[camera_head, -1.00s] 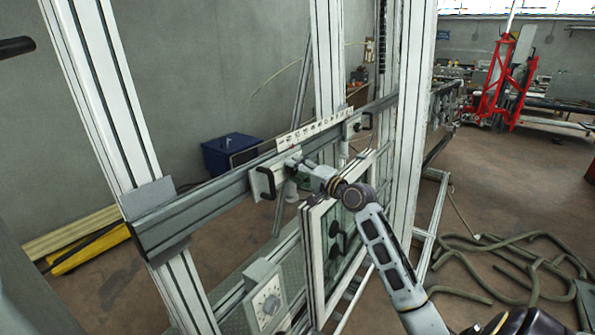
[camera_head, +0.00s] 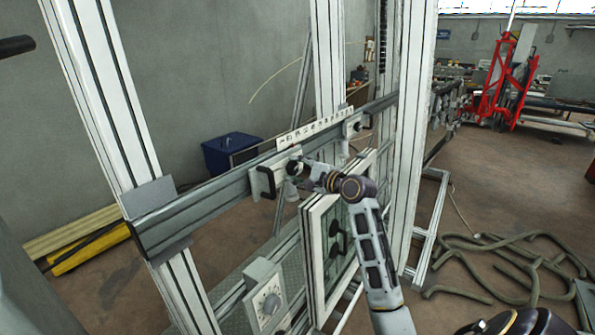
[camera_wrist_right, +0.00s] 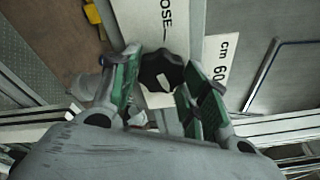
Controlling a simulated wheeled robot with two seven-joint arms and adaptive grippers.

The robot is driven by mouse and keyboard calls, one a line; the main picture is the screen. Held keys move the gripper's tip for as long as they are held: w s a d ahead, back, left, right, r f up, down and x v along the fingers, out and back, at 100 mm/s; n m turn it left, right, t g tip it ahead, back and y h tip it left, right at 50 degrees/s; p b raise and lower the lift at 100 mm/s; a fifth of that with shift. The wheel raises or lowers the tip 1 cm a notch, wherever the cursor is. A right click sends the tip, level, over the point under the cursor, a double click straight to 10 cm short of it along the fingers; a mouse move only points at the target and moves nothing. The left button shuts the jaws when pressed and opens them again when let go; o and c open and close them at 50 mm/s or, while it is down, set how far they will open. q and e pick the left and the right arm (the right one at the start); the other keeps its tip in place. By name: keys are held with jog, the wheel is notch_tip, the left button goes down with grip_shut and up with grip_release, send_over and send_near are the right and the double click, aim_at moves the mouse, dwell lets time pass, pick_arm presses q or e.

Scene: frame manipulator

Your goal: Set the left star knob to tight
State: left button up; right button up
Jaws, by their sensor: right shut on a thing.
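The left star knob (camera_head: 293,168) is a small black lobed knob on the left pale clamp block (camera_head: 262,181) of the long grey rail. In the right wrist view the knob (camera_wrist_right: 160,70) sits between the two green-sided fingers of my right gripper (camera_wrist_right: 161,82), which is shut on it. Above it a white label (camera_wrist_right: 171,28) reads "OSE" with a line beside it; the rest of the word is cut off. In the head view my right gripper (camera_head: 303,172) reaches the knob from the right. My left gripper is not in view.
A second clamp block (camera_head: 353,126) is farther right on the rail (camera_head: 200,203). White uprights (camera_head: 105,90) cross the rail. A dial box (camera_head: 265,298) is lower left. Hoses (camera_head: 520,262) lie on the floor.

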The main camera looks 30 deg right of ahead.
dwell(0.4)
jog(key=o, duration=1)
jog(key=shift+s, duration=0.1)
jog(key=shift+v, duration=0.85)
jog(key=v, duration=1)
